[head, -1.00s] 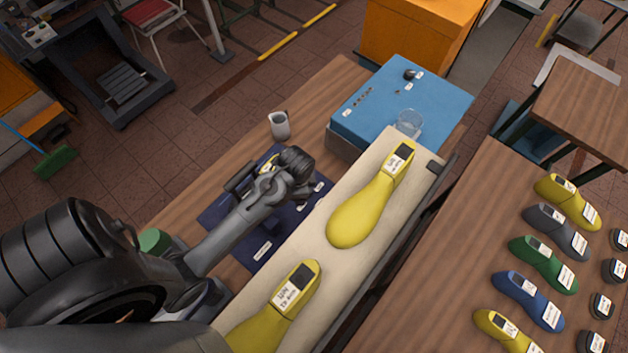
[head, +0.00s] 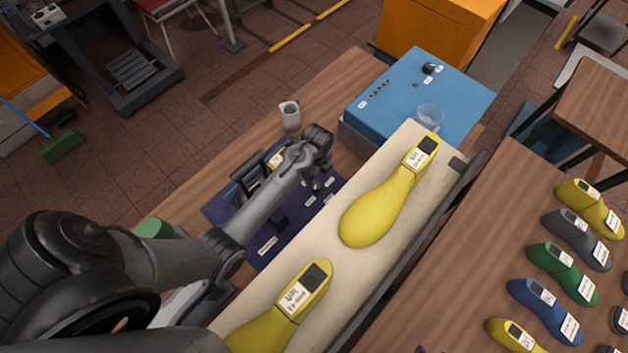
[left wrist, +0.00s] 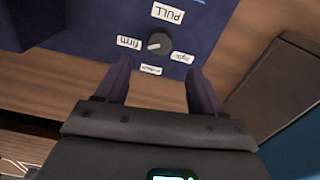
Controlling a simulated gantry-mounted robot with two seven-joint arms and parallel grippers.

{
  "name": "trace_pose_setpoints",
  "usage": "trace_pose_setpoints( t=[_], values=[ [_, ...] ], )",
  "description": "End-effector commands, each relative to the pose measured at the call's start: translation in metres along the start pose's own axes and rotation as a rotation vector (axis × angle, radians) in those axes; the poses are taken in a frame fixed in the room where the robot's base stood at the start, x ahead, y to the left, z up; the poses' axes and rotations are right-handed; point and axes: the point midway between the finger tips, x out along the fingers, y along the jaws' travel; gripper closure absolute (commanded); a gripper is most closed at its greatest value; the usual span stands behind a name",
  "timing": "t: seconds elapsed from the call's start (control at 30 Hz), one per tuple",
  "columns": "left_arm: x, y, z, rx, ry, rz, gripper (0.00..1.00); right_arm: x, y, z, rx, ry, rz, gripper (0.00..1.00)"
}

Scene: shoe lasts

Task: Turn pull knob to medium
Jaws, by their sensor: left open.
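The pull knob (left wrist: 159,42) is a small dark round knob on a dark blue panel (left wrist: 100,14), seen upside down in the left wrist view. The PULL label (left wrist: 168,13), the firm label (left wrist: 129,42), a light-looking label (left wrist: 182,57) and a medium-looking label (left wrist: 151,69) surround it. Its pale mark seems to point toward firm. My left gripper (left wrist: 158,72) is open and empty, fingers on either side of the medium label, just short of the knob. In the head view the panel (head: 222,209) lies under my left arm; I cannot make out the knob there.
A pale conveyor (head: 290,250) with yellow shoe lasts (head: 370,219) runs right of the panel. A blue box (head: 445,75) stands behind, a grey mug (head: 290,117) beside the panel. A wooden table (head: 450,240) with coloured lasts is at right.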

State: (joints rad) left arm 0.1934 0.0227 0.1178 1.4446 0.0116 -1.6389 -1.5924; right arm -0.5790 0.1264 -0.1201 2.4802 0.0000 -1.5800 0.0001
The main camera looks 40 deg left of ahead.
Motion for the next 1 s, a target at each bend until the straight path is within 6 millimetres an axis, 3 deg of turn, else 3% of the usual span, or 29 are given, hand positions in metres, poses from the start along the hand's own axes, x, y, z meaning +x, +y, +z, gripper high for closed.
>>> trace_pose_setpoints(
  t=[0.3,0.5,1.0],
  values=[
    [0.053,0.001,0.0,-0.001,0.0,0.004,0.32,0.001,-0.001,0.0,0.003,0.0,-0.003,0.57],
    [0.076,0.001,0.0,-0.002,0.0,0.001,0.32,0.003,-0.002,0.001,0.007,0.001,-0.006,0.57],
    [0.088,0.001,0.001,-0.003,-0.001,0.0,0.32,0.003,-0.002,0.001,0.009,0.0,-0.007,0.57]
  ],
)
